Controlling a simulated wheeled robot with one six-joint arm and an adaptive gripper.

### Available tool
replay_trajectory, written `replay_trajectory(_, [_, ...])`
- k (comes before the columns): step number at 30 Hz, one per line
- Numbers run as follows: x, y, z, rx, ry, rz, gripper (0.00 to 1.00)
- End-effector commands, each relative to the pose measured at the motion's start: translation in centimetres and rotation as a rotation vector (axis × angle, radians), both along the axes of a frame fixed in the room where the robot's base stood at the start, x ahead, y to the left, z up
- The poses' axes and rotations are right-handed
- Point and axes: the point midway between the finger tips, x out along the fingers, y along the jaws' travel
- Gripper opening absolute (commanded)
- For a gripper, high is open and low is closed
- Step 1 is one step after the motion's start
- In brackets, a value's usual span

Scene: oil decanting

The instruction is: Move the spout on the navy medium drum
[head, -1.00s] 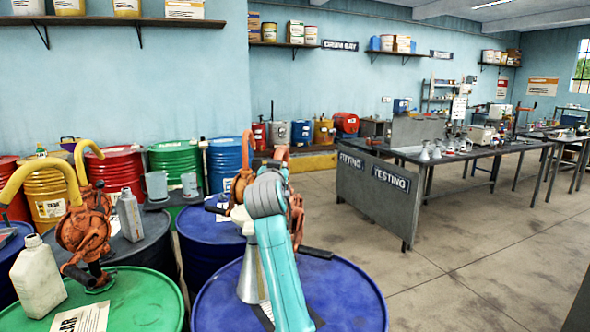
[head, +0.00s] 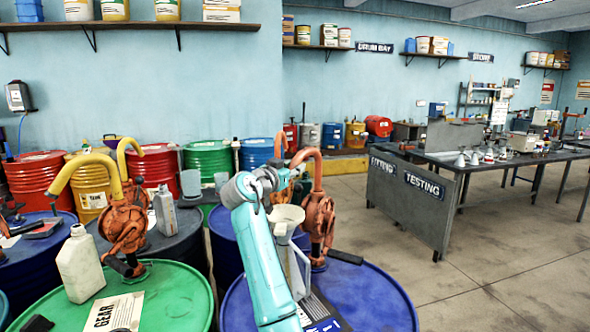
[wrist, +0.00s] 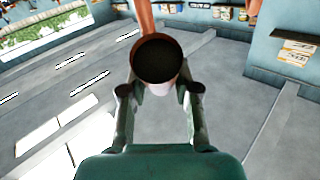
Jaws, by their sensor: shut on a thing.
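The navy medium drum (head: 385,300) stands in front of me in the head view, with an orange pump (head: 319,222) on its lid. The pump's orange spout (head: 306,156) arches up and over to the left. In the head view my arm partly hides the grip. A pale, wide-mouthed measure (head: 288,214) with a handle stands on the drum below the spout, partly behind my arm.
A green drum (head: 170,285) with another orange pump (head: 124,228) and a cream jug (head: 79,264) stands to the left. Several more drums line the wall. A label sheet (head: 318,312) lies on the navy drum. Open floor (head: 480,270) is to the right.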

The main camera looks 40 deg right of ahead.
Motion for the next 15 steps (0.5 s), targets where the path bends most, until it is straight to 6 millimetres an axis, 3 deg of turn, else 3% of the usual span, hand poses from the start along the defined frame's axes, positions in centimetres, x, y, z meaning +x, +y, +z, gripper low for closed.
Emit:
replay_trajectory(9, [0.15, 0.09, 0.02, -0.001, 0.001, 0.004, 0.0])
replay_trajectory(10, [0.14, 0.09, 0.01, -0.001, 0.001, 0.004, 0.35])
replay_trajectory(12, [0.13, 0.08, 0.01, 0.0, 0.0, 0.003, 0.53])
replay_trajectory(15, [0.09, 0.05, 0.0, 0.0, 0.0, 0.002, 0.56])
